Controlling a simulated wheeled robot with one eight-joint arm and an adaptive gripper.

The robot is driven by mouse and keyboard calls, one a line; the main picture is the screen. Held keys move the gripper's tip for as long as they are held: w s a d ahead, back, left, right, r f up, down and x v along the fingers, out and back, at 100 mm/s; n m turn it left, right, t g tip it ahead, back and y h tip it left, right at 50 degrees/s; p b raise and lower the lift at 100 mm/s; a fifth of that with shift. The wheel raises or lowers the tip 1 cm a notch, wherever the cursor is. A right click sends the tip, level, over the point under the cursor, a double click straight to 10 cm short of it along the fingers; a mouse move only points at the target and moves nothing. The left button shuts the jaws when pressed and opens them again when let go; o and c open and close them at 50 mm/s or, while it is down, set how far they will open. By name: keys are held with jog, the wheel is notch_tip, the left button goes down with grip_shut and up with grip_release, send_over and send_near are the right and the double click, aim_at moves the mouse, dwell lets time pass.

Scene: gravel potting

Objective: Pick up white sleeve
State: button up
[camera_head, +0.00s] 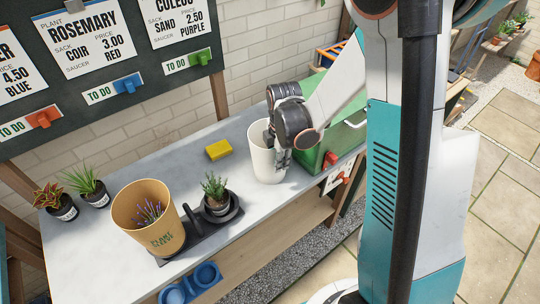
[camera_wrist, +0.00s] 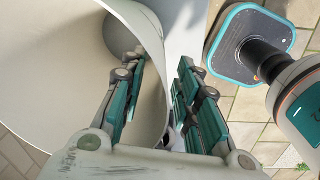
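The white sleeve (camera_head: 264,158) stands upright at the right part of the grey bench, beside the green box. In the wrist view the sleeve (camera_wrist: 60,60) fills the left side, seen from its open end. My gripper (camera_head: 281,156) is at the sleeve's right rim, pointing down. In the wrist view my gripper (camera_wrist: 162,75) straddles the sleeve wall, with the left finger inside and the right finger outside. The fingers are apart, with a gap between the left finger and the wall. The inner finger is hidden in the head view.
A green box (camera_head: 310,158) stands just right of the sleeve. A yellow sponge-like block (camera_head: 218,150), a potted plant (camera_head: 216,195) on a dark stand and a tan sleeve (camera_head: 140,202) holding a purple plant are left. Two small plants (camera_head: 90,188) stand farther left.

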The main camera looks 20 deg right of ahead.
jog(key=shift+c, duration=0.3)
grip_shut()
jog(key=shift+r, duration=0.15)
